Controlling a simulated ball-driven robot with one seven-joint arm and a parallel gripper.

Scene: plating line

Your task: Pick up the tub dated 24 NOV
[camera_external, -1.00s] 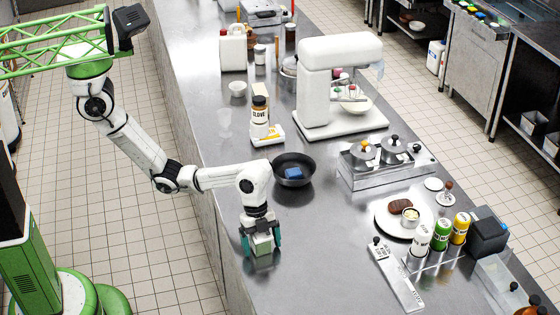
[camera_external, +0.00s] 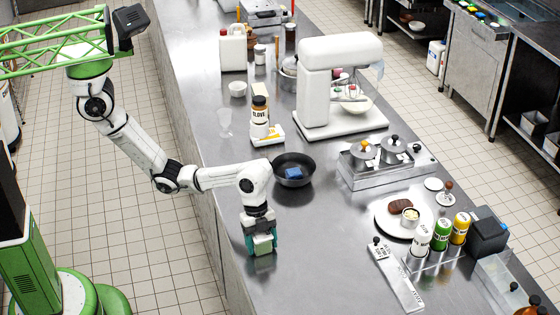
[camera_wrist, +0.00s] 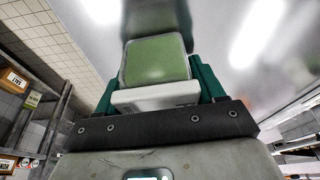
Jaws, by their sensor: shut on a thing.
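The tub (camera_external: 263,244) is a small pale box with green contents, near the left edge of the steel counter. The wrist view shows its green top (camera_wrist: 155,60) between the fingers. My gripper (camera_external: 261,243) is shut on the tub, with a teal finger on each side. I cannot read a date on the tub in either view. I cannot tell whether its base touches the counter.
A black pan (camera_external: 293,172) with a blue block in it stands behind the gripper. A jar labelled CLOVE (camera_external: 260,115) is farther back. The counter (camera_external: 320,270) between is clear.

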